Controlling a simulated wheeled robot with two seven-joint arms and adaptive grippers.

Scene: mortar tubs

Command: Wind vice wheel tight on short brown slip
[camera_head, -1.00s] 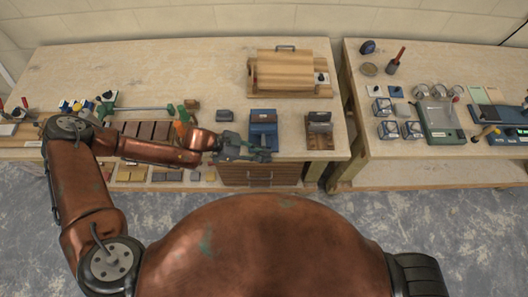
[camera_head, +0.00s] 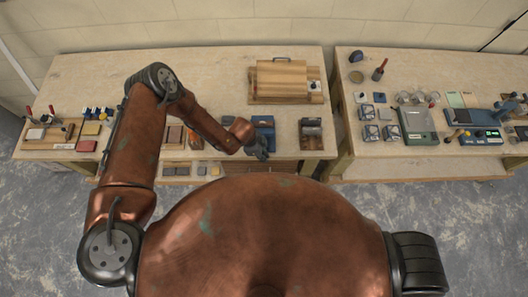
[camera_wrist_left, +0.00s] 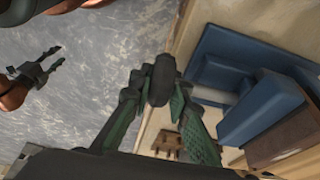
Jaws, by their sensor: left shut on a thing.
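The blue vice (camera_head: 264,124) stands at the front edge of the left bench; its blue body also fills the right of the left wrist view (camera_wrist_left: 265,110). My left gripper (camera_head: 258,150) is at the vice's front. In the left wrist view its green-padded fingers (camera_wrist_left: 161,98) are shut on a dark rounded part, apparently the vice wheel (camera_wrist_left: 162,76). A brown piece (camera_wrist_left: 285,140) lies against the blue body; I cannot tell whether it is the short slip. My right gripper (camera_wrist_left: 42,68) shows open and empty at the left of the wrist view.
A wooden slatted press (camera_head: 284,78) stands behind the vice, and a brown box-like holder (camera_head: 311,133) stands to its right. A tray with small blocks (camera_head: 70,133) is at the left. The right bench (camera_head: 370,170) carries tubs and scales, across a gap.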

